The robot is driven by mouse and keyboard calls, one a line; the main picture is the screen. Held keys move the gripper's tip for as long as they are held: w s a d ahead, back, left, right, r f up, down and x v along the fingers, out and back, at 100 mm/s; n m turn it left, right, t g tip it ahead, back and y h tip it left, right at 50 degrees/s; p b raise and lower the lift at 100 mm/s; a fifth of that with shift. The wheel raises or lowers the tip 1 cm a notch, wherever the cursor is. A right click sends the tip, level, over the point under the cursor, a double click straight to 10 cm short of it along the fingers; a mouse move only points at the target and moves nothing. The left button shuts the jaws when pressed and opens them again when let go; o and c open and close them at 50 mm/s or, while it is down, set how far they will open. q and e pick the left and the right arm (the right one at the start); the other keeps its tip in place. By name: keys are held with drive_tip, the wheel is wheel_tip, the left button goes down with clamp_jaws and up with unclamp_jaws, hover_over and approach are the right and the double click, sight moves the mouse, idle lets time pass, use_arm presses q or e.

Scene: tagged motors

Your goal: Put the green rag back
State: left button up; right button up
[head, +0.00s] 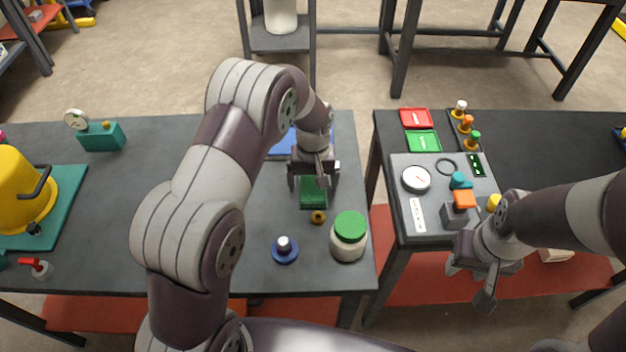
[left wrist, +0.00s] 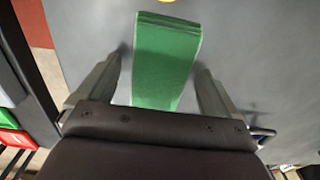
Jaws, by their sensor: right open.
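The green rag (head: 314,194) is a folded strip near the right end of the left table. It also shows in the left wrist view (left wrist: 165,58). My left gripper (head: 314,186) is over it, with a finger on either side and a visible gap at each, so it is open around the rag. The gripper hides part of the rag in the head view. A blue flat thing (head: 281,150) lies just behind, partly hidden by my left arm. My right gripper (head: 470,282) is open and empty in front of the right table's edge.
Close to the rag are a small yellow ring-like piece (head: 318,217), a green-lidded jar (head: 349,237) and a blue-based knob (head: 285,249). A gap separates the left table (head: 110,185) from the right table (head: 550,145), which holds a grey panel (head: 440,215) and red and green trays (head: 423,141).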

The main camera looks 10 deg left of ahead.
sight(313, 184)
use_arm(q)
wheel_tip(313, 184, up, 12)
drive_tip(key=s+a+f+m+t, duration=0.1)
drive_tip(key=s+a+m, duration=0.2)
drive_tip(key=s, duration=1.6)
drive_tip(key=shift+a, duration=0.65)
drive_tip(key=shift+s, duration=0.1)
